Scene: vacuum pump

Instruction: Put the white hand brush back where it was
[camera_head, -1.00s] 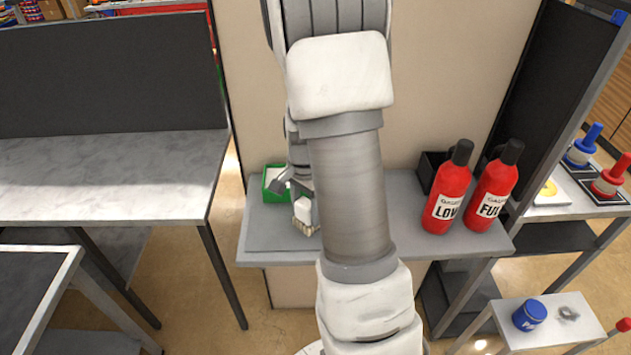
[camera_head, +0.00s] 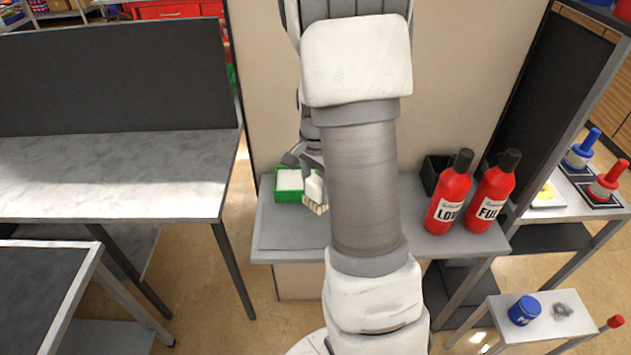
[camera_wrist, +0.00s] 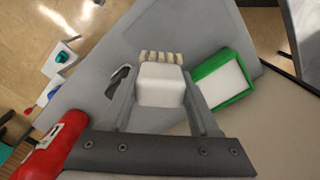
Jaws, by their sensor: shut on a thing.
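The white hand brush (camera_head: 315,190) is in my gripper, above the grey shelf (camera_head: 285,230). My gripper (camera_wrist: 161,95) is shut on it; in the wrist view the white brush body (camera_wrist: 161,82) sits between the fingers with the pale bristles (camera_wrist: 160,57) beyond it. In the head view my arm hides part of the gripper and the middle of the shelf. A green box (camera_head: 288,197) with a white inside stands on the shelf just left of the brush. It also shows to the right of the fingers in the wrist view (camera_wrist: 240,94).
Two red bottles labelled LOW (camera_head: 449,195) and FULL (camera_head: 494,194) stand on the shelf's right side, near a black bin (camera_head: 434,172). A wall panel (camera_head: 265,80) rises behind the shelf. The shelf's left front is bare.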

